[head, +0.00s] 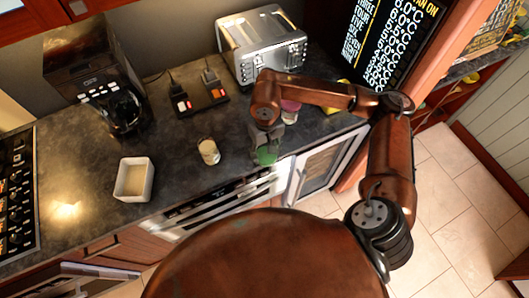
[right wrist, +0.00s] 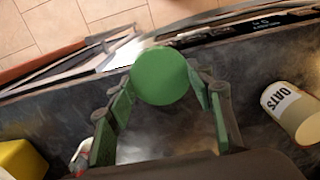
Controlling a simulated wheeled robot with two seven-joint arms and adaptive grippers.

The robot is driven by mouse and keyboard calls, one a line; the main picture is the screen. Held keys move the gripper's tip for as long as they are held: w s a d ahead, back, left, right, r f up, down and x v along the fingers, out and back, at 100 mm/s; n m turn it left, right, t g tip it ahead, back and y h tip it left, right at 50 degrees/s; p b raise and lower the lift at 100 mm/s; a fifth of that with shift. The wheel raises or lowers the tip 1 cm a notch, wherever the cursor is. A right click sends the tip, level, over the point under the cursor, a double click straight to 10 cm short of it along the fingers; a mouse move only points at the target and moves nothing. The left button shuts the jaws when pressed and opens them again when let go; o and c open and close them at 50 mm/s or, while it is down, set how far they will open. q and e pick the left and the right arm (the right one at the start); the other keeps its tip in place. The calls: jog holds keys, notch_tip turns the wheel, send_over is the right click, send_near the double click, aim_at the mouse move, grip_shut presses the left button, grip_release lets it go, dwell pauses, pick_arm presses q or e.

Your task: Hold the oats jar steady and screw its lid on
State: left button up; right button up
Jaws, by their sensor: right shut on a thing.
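The oats jar (head: 208,151) stands upright on the dark counter, left of my right gripper, with a pale top. In the right wrist view the jar (right wrist: 290,112) is at the right edge, with its OATS label showing, apart from the fingers. My right gripper (head: 266,151) is shut on a round green lid (right wrist: 160,76), held between the fingertips near the counter's front edge. In the head view the lid (head: 267,157) shows small below the wrist. My left gripper is not in view.
A white square bowl (head: 133,180) stands left of the jar. A coffee maker (head: 92,66), a power strip (head: 203,102) and a toaster (head: 262,46) stand behind. A pinkish container (head: 290,109) is right of my right gripper. The counter around the jar is clear.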

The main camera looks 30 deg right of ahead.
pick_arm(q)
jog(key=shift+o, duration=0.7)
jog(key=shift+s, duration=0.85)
pick_arm(e)
jog(key=shift+w+r, duration=0.1)
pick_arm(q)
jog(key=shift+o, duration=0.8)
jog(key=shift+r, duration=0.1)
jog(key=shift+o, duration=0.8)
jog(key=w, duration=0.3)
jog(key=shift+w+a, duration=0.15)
pick_arm(e)
jog(key=shift+r, duration=0.1)
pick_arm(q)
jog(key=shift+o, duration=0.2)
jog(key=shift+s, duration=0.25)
pick_arm(e)
jog(key=w+a+r+m, duration=0.3)
jog(key=w+a+r, duration=0.5)
jog(key=w+a, duration=0.25)
jog(key=s+a+r+n, duration=0.1)
jog(key=a+r, duration=0.5)
jog(key=r, duration=0.1)
jog(key=shift+s+a+n, duration=0.3)
jog(key=shift+a, duration=0.05)
jog(key=shift+r, duration=0.1)
